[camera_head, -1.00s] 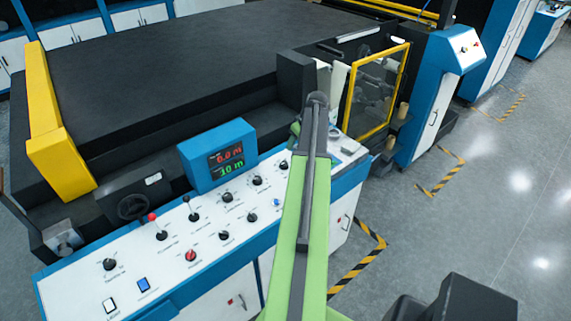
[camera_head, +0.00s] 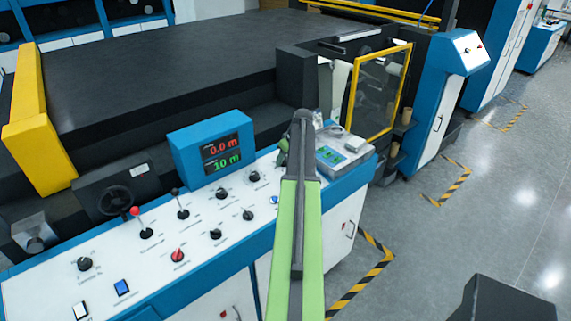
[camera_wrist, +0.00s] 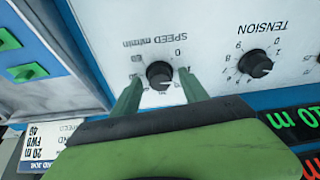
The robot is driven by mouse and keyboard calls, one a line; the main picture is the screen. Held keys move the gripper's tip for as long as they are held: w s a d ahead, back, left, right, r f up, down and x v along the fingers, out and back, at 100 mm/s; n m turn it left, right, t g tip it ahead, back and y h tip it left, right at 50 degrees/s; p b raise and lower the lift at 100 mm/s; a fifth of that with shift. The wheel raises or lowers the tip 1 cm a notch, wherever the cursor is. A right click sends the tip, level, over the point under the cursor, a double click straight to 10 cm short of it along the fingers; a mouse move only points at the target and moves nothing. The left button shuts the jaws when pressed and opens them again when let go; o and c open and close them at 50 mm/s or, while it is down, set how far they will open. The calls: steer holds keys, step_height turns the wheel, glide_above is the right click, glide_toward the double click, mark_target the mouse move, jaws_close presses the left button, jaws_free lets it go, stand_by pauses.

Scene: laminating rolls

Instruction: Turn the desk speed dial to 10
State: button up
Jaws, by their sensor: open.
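The speed dial (camera_wrist: 159,74) is a small black knob on the white panel, under an upside-down "SPEED m/min" label in the wrist view. My gripper (camera_wrist: 157,82) is open, with one green finger on each side of the dial. I cannot tell whether either finger touches it. The dial's pointer direction is not clear. In the head view my gripper (camera_head: 284,150) is partly hidden by my arm at the panel's back edge, and the speed dial is hidden there.
The tension dial (camera_wrist: 256,63) is close beside my gripper. The blue display (camera_head: 211,152) shows red 0.0 m and green 10 m. A grey box with green buttons (camera_head: 340,155) stands right of my arm. Red and black levers (camera_head: 146,225) rise from the console's left part.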

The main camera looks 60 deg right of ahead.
steer(key=shift+r, duration=0.1)
steer(key=shift+c, duration=0.4)
jaws_close()
steer(key=shift+n, duration=0.4)
steer(key=shift+o, duration=0.4)
jaws_free()
